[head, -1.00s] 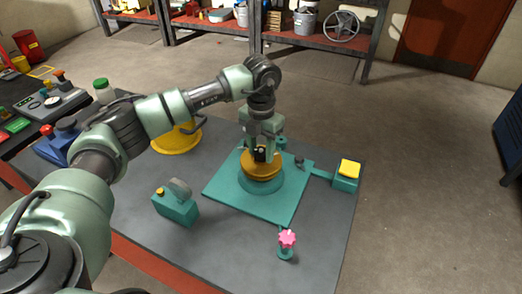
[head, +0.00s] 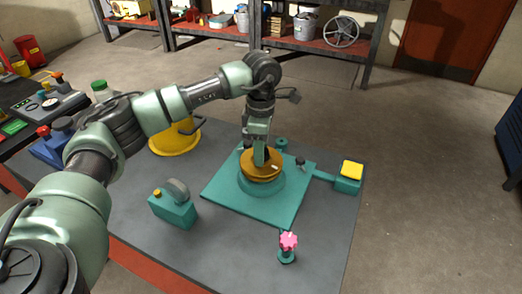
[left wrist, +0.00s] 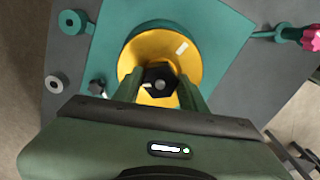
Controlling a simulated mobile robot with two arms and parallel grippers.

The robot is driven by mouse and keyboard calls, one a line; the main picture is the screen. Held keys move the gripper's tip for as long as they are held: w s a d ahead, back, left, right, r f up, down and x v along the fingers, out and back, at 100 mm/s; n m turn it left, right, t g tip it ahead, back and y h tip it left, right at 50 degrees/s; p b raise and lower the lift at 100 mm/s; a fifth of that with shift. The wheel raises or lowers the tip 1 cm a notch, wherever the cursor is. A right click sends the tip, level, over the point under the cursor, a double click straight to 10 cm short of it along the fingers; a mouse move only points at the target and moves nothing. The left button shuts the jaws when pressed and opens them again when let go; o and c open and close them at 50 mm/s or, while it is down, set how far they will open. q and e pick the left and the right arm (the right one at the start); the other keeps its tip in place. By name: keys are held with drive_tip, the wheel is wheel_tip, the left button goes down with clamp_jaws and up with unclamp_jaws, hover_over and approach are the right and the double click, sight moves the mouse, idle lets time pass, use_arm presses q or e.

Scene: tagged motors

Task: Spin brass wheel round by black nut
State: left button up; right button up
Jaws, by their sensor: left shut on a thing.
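The brass wheel (head: 250,174) is a flat golden disc on a round teal base in the head view. It fills the upper middle of the left wrist view (left wrist: 196,66), with a pale mark near its rim. The nut is hidden behind the gripper in the head view. My right gripper is not in view.
A teal plate (head: 225,194) carries the wheel's base. A pink star knob (head: 289,241) stands in front, a yellow block (head: 351,170) at right. A teal box with a grey disc (head: 174,207) and a yellow round container (head: 177,138) are at left. Bare tabletop lies at front left.

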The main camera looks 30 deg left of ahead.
use_arm(q)
drive_tip(key=o, duration=1.3)
